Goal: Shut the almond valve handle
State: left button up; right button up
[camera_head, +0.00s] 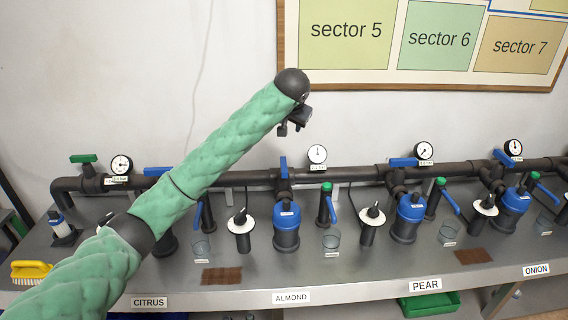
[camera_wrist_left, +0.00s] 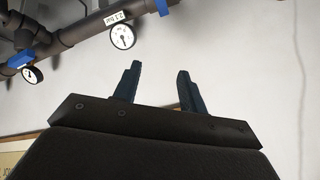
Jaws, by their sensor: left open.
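The almond valve handle (camera_head: 283,167) is a blue lever on the dark pipe, above the blue-capped filter behind the ALMOND label. It shows as a narrow upright shape, unlike the broad neighbouring handles, and looks turned crosswise to the pipe. My left gripper (camera_head: 291,128) is above the handle, apart from it, in front of the wall. In the left wrist view my left gripper (camera_wrist_left: 157,75) has its two dark fingers apart with nothing between them. A blue handle (camera_wrist_left: 162,7), apparently the almond one, is at that view's top edge. My right gripper is not in view.
A pressure gauge (camera_head: 317,154) stands just right of the almond handle. The pear handle (camera_head: 404,162) and citrus handle (camera_head: 158,171) lie along the pipe on either side. White-disc fittings and cups stand on the bench (camera_head: 350,290).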

aim_at(284, 164)
pick_arm(q)
jog(key=w+f+n+g, duration=0.1)
jog(key=f, duration=0.2)
jog(key=a+f+n+g, duration=0.1)
jog(key=f, duration=0.2)
jog(key=w+f+n+g, duration=0.1)
jog(key=f, duration=0.3)
jog(key=shift+w+a+y, duration=0.3)
jog(key=shift+y, duration=0.1)
jog(key=shift+f+n, duration=0.35)
jog(key=shift+n, duration=0.25)
jog(key=shift+s+n+g, duration=0.2)
jog(key=shift+n+g, duration=0.1)
jog(key=shift+n, duration=0.8)
jog(key=p+x, duration=0.2)
jog(key=x, duration=0.4)
jog(key=shift+w+d+f, duration=0.1)
jog(key=shift+f, duration=0.1)
jog(key=shift+w+f, duration=0.25)
jog(key=shift+f, duration=0.35)
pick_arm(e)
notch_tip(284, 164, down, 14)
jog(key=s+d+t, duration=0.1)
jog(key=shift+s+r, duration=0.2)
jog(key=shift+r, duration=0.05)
pick_arm(q)
jog(key=shift+c, duration=0.4)
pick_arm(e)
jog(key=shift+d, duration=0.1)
